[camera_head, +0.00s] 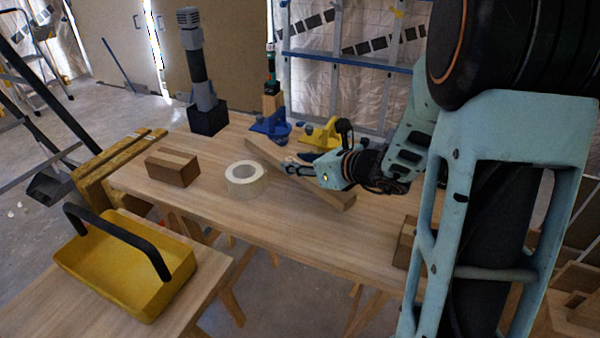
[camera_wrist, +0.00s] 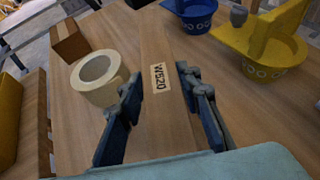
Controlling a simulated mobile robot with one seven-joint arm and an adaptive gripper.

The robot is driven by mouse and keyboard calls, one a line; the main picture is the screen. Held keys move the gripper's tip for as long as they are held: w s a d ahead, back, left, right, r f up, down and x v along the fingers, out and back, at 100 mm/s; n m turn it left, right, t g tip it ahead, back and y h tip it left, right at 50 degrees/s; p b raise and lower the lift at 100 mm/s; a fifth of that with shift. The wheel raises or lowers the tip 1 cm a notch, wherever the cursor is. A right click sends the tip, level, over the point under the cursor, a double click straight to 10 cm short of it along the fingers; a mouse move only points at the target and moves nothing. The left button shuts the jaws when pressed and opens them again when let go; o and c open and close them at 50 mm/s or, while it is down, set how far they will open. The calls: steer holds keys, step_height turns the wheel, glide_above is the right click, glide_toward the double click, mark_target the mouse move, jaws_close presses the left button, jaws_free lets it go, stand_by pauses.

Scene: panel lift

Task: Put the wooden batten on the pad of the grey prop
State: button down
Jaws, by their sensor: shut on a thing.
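The wooden batten (camera_head: 325,193) is a long light-brown strip lying diagonally over the table, right of the tape roll. My gripper (camera_head: 292,166) is shut on it near its middle. In the wrist view the batten (camera_wrist: 163,45) runs between the two fingers (camera_wrist: 160,112) and carries a label reading W520. I cannot tell whether it touches the table or is just above it. A tall grey and black upright (camera_head: 199,75) on a black block stands at the table's back left and looks like the grey prop. Its pad is not clear to me.
A tape roll (camera_head: 246,178) and a wooden block (camera_head: 172,168) lie left of the batten. A blue stand (camera_head: 271,127) and a yellow stand (camera_head: 322,132) are close behind it. A yellow basket (camera_head: 125,265) stands on a separate front-left surface. The table's front middle is clear.

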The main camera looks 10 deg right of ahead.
steer(key=shift+f+b, duration=0.8)
steer(key=shift+f, duration=0.6)
steer(key=shift+f, duration=0.15)
steer(key=c, duration=1.4)
jaws_free()
